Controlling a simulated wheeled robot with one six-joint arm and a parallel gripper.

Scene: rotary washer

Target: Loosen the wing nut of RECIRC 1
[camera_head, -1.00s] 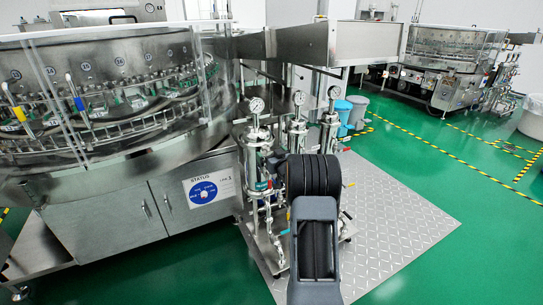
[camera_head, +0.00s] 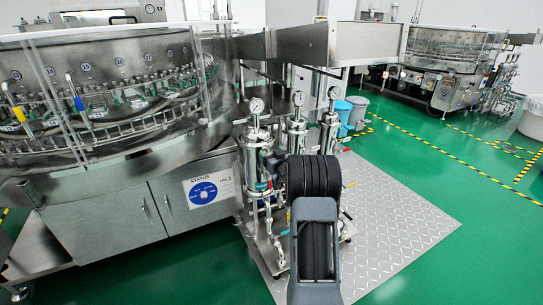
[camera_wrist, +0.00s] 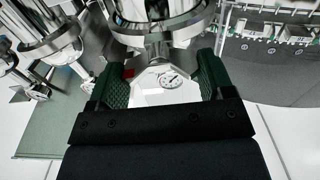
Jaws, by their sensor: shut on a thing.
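Three steel filter housings with gauges stand beside the washer: a left one (camera_head: 256,143), a middle one (camera_head: 296,136) and a right one (camera_head: 329,130). I cannot read a RECIRC 1 label on any of them. In the wrist view my gripper (camera_wrist: 163,74) has its two green ridged fingers below a shiny round steel housing collar (camera_wrist: 160,32). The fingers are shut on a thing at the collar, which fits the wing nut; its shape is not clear. In the head view my arm hides the fingers.
The steel rotary washer (camera_head: 95,165) fills the left, with a STATUS panel (camera_head: 208,189) on its cabinet. More housings stand close at the wrist view's upper left (camera_wrist: 45,35). The checkered floor plate (camera_head: 400,225) is clear on the right. Bins (camera_head: 356,108) stand behind.

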